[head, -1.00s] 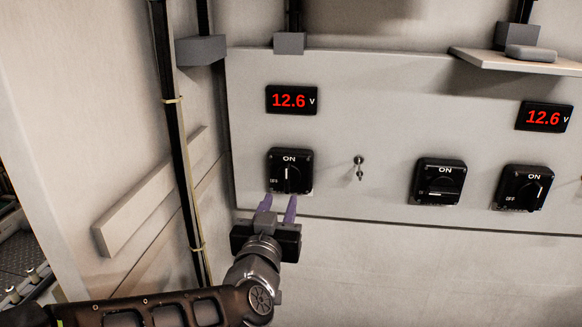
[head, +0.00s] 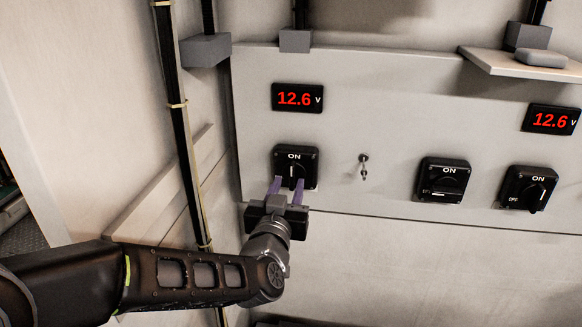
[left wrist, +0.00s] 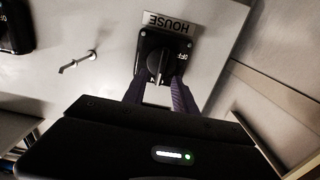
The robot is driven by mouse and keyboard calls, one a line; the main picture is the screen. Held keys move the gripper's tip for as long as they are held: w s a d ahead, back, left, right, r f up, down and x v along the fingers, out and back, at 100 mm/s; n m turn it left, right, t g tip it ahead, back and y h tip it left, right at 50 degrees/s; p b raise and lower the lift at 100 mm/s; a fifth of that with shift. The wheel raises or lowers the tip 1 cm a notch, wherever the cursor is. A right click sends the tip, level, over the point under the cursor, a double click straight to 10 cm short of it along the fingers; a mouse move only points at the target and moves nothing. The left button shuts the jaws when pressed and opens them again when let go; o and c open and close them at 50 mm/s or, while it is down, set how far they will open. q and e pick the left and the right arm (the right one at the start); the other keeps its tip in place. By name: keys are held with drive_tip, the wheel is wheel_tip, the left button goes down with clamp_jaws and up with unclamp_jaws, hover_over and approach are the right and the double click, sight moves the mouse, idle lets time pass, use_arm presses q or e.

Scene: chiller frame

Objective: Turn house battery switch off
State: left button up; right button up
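The house battery switch (head: 309,173) is a black square plate with a round knob, at the left of the grey panel in the head view. Its knob handle stands upright, in line with the ON mark. In the left wrist view the switch (left wrist: 158,40) appears upside down, with a HOUSE label (left wrist: 168,22) and an OFF mark beside the knob (left wrist: 157,62). My left gripper (head: 288,184) is open, its two purple fingers apart at the lower part of the switch. The fingers (left wrist: 157,88) lie towards either side of the knob; contact cannot be told. My right gripper is not in view.
A small metal toggle (head: 364,166) sits right of the switch. Two more black rotary switches (head: 443,180) (head: 528,188) are further right. Red 12.6 V displays (head: 297,98) (head: 552,120) are above. A vertical black cable run (head: 176,120) stands left of the panel. A shelf (head: 505,62) juts out at upper right.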

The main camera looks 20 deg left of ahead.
sight(292, 177)
use_arm(q)
drive_tip(key=x, duration=0.4)
drive_tip(key=shift+w+f+p, duration=0.1)
drive_tip(key=shift+f+p, duration=0.05)
drive_tip(key=shift+p, duration=0.15)
drive_tip(key=shift+c, duration=0.5)
clamp_jaws()
